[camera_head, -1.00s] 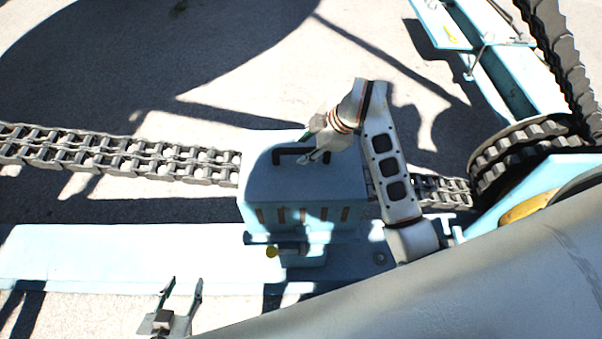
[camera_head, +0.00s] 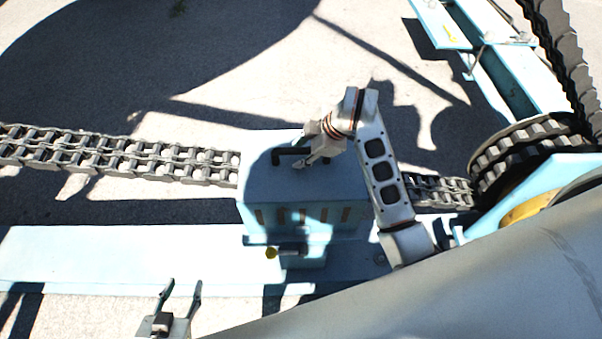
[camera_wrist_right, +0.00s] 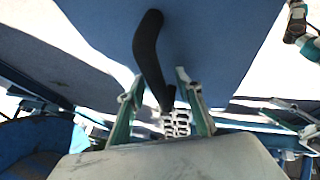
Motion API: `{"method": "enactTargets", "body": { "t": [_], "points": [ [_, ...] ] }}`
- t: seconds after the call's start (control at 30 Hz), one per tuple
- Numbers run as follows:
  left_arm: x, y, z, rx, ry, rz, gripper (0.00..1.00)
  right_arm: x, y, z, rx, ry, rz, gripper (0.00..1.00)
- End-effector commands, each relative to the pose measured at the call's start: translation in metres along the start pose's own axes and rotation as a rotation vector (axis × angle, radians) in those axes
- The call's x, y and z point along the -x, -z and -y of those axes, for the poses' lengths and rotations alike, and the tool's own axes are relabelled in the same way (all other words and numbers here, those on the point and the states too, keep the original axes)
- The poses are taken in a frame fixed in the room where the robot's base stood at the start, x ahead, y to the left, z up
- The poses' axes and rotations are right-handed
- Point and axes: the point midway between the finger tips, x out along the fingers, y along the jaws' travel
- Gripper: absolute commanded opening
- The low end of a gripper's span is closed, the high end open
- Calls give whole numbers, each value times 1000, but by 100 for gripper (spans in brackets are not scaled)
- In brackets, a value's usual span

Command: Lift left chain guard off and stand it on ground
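The chain guard (camera_head: 270,183) is a light blue box with slots along its front, standing over the chain. A black bar handle (camera_head: 290,151) is on its top. My right gripper (camera_head: 310,161) is just above the guard top, at the right end of the handle. In the right wrist view its two fingers (camera_wrist_right: 158,78) are apart, with the black handle (camera_wrist_right: 147,45) showing between and beyond them; whether they straddle it in depth I cannot tell. The guard's blue top (camera_wrist_right: 215,40) lies behind. My left gripper (camera_head: 182,285) is open and empty at the lower left.
A double-row chain (camera_head: 110,155) runs from the left into the guard and out to a sprocket (camera_head: 525,145) on the right. A light blue base beam (camera_head: 110,258) lies in front of the guard. Pale ground behind the guard is open, partly shadowed.

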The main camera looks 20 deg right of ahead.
Motion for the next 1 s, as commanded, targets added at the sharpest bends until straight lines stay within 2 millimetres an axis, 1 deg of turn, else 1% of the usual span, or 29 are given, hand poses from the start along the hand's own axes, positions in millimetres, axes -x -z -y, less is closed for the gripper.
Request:
{"method": "enactTargets", "body": {
  "t": [0.27,0.3,0.37,0.4,0.43,0.87,1.0],
  "points": [
    [2,-5,-3,2,-5,9,40,-1,0,0,0,1,0,35],
    [2,-5,-3,2,-5,9,40,-1,0,0,0,1,0,32],
    [2,-5,-3,2,-5,9,40,-1,0,0,0,1,0,17],
    [2,-5,-3,2,-5,8,40,-1,0,0,0,1,0,6],
    [2,-5,-3,2,-5,8,40,-1,0,0,-1,1,0,0],
    [-1,2,0,-1,0,-4,40,1,1,-1,0,-2,-3,0],
    [-1,5,1,-2,1,-7,40,5,2,-3,1,-4,-2,0]
  ]
}}
